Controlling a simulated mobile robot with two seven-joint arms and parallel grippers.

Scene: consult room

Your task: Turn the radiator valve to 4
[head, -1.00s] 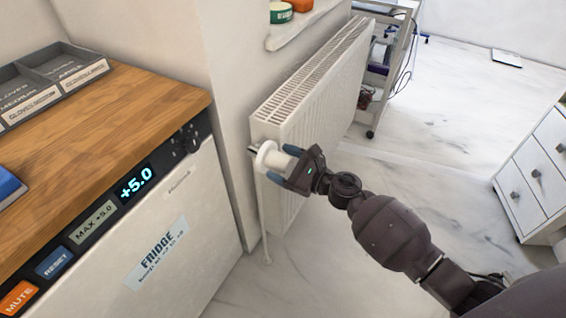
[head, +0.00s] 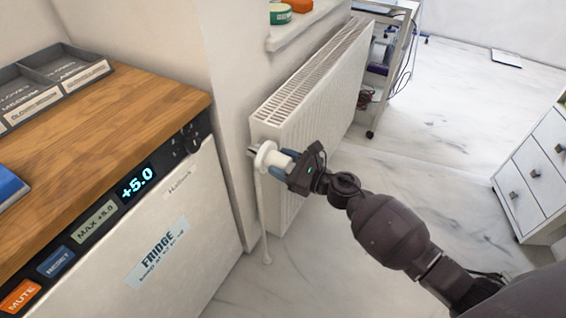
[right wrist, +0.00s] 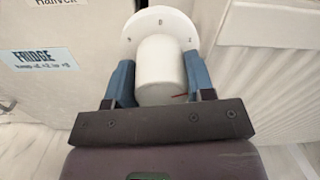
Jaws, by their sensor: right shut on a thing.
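The radiator valve (head: 265,158) is a white round knob with a wider collar, at the near lower end of the white radiator (head: 318,95). In the right wrist view the valve knob (right wrist: 160,66) sits between the two blue fingers, with small marks on the collar behind it. A short red line shows low on the knob's right side. The marks are too small to read surely, so I cannot tell the setting. My right gripper (head: 284,163) is shut on the knob from its front end. My left gripper is in no view.
The fridge (head: 165,230) with a wooden top (head: 130,105) stands left of the valve. A windowsill (head: 298,30) is above the radiator. A trolley (head: 396,65) stands beyond, and a white drawer unit (head: 535,170) is at right. Open floor lies between.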

